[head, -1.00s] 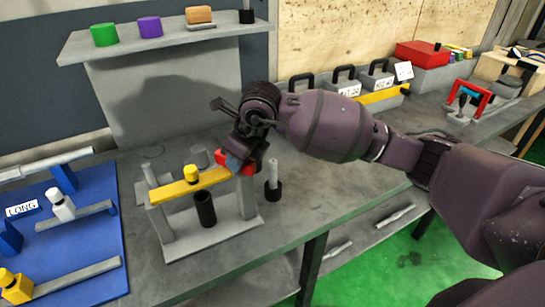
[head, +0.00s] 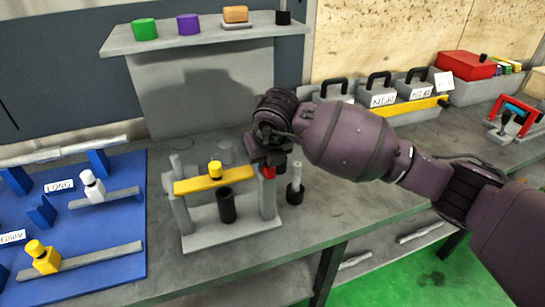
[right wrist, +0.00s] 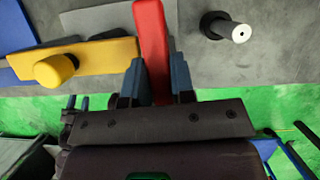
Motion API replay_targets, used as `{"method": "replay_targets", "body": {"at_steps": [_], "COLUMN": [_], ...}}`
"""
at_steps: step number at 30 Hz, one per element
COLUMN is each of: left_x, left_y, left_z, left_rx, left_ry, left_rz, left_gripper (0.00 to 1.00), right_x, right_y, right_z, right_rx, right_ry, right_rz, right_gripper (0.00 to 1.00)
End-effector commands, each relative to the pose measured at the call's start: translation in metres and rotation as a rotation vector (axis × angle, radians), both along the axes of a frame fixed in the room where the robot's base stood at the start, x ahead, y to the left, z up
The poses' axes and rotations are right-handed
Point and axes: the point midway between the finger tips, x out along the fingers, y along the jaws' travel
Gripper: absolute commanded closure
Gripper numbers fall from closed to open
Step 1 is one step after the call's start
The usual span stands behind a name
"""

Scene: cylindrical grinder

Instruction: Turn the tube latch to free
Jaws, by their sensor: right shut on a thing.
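The tube fixture is a grey stand (head: 215,238) on the bench with a yellow bar (head: 205,184) across its top. A yellow knob (head: 215,169) sits on the bar, and a dark tube (head: 227,205) stands upright below it. The red latch (head: 268,173) is at the bar's right end, mostly hidden by my right gripper (head: 269,160). In the right wrist view, the gripper's blue fingertips (right wrist: 158,80) are shut on the red latch (right wrist: 150,45), which points away from the wrist, roughly crosswise to the yellow bar (right wrist: 105,53). My left gripper is out of view.
A black holder with a grey pin (head: 295,190) stands close to the fixture's right. A blue board (head: 110,240) with parts lies left. A shelf (head: 200,38) with coloured cylinders is behind. Grey cases (head: 385,98) and a red box (head: 466,65) stand at the right back.

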Motion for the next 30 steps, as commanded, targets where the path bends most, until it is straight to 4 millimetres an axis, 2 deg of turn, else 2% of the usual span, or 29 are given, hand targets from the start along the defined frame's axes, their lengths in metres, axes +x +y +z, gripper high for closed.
{"method": "replay_targets", "body": {"at_steps": [9, 10, 15, 25, 30], "left_x": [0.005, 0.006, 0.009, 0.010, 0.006], "left_y": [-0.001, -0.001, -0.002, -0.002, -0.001], "left_z": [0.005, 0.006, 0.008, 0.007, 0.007], "left_rx": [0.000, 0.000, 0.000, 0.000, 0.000], "left_ry": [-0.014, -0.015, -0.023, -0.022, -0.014], "left_rz": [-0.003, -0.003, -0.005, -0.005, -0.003], "left_gripper": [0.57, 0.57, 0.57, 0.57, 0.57], "right_x": [0.000, 0.000, 0.000, -0.001, -0.007], "right_y": [0.000, 0.000, 0.000, 0.000, -0.003], "right_z": [0.001, 0.001, 0.001, 0.003, 0.022], "right_rx": [0.000, 0.000, 0.000, 0.000, 0.001], "right_ry": [-0.001, -0.001, -0.001, -0.001, -0.004], "right_rz": [0.000, 0.000, 0.000, 0.000, 0.001], "right_gripper": [1.00, 0.75, 0.51, 0.51, 0.51]}}
